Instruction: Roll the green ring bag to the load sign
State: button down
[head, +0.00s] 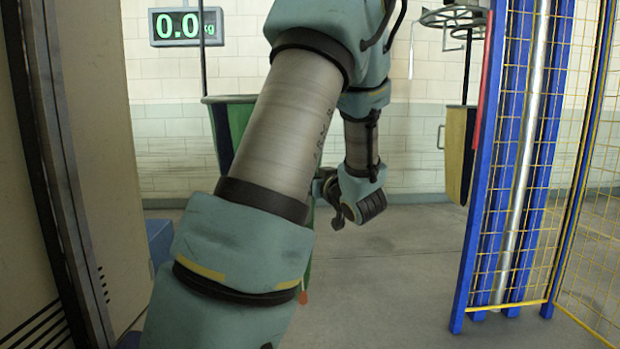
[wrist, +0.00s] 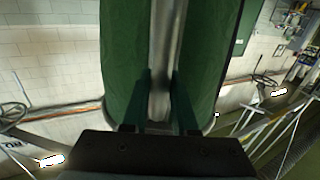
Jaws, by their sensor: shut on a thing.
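The green bag (head: 230,125) hangs at the middle left in the head view, with a dark rim and a dark rod rising from it. My arm hides much of it, and a green part shows lower down behind the arm. In the wrist view the green bag (wrist: 205,45) fills the middle, split by a grey vertical strip (wrist: 162,50). My gripper (wrist: 160,105) has its two fingers on either side of this strip, shut on the bag. In the head view my arm hides the fingertips. A wall sign (head: 180,26) reads 0.0 kg in green digits.
A tan and dark bag (head: 456,152) hangs at the right under a ring frame (head: 452,15). A blue post frame (head: 515,170) with yellow mesh stands at the right. A beige cabinet (head: 90,120) stands close on the left. Grey floor (head: 390,280) between them is open.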

jog(key=shift+d, duration=0.15)
jog(key=c, duration=0.7)
grip_release()
dwell(0.3)
jog(key=b+v, duration=0.1)
jog(key=v, duration=0.9)
jog(key=shift+s+f+b, duration=0.1)
jog(key=shift+s+b, duration=0.2)
jog(key=shift+d, duration=0.1)
